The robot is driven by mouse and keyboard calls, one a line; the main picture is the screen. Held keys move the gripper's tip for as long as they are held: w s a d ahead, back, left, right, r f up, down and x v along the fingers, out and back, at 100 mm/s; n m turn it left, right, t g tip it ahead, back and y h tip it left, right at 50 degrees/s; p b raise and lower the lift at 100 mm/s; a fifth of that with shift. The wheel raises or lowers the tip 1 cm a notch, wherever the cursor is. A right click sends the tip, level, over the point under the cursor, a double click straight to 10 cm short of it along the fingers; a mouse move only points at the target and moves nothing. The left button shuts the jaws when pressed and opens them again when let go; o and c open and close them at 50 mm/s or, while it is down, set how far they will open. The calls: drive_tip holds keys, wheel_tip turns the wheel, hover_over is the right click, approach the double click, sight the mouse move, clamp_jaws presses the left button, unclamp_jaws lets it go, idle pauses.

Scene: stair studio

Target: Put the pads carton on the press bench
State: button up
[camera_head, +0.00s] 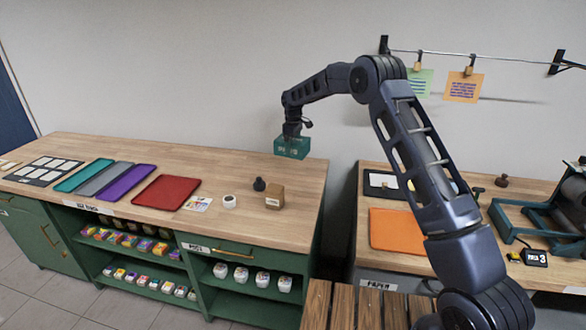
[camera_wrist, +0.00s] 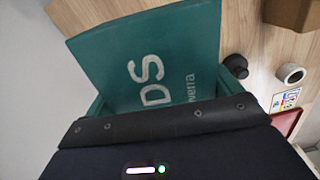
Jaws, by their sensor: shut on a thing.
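The pads carton (camera_head: 290,150) is a teal-green box with white lettering. It is at the back right end of the left bench in the head view. My gripper (camera_head: 293,134) is shut on it from above. In the wrist view, the carton (camera_wrist: 150,55) fills the upper middle, showing "DS", beyond the dark gripper edge (camera_wrist: 170,122). The fingertips are hidden there. I cannot tell whether the carton touches the bench top. The right bench (camera_head: 370,172), bearing a green-framed roller press (camera_head: 530,218), stands across a gap from the left one.
The left bench top (camera_head: 235,170) holds a brown box (camera_head: 275,197), a dark knobbed item (camera_head: 259,184), a white roll (camera_head: 229,201) and coloured trays. The right bench bears an orange sheet (camera_head: 396,230) and a black-edged tray (camera_head: 380,186). A slatted wooden surface (camera_head: 343,305) lies in front.

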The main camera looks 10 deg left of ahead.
wheel_tip(320, 180, down, 11)
drive_tip(key=shift+f, duration=0.1)
idle(0.5)
drive_tip(key=shift+f, duration=0.15)
drive_tip(key=o, duration=0.9)
drive_tip(key=shift+f, duration=0.1)
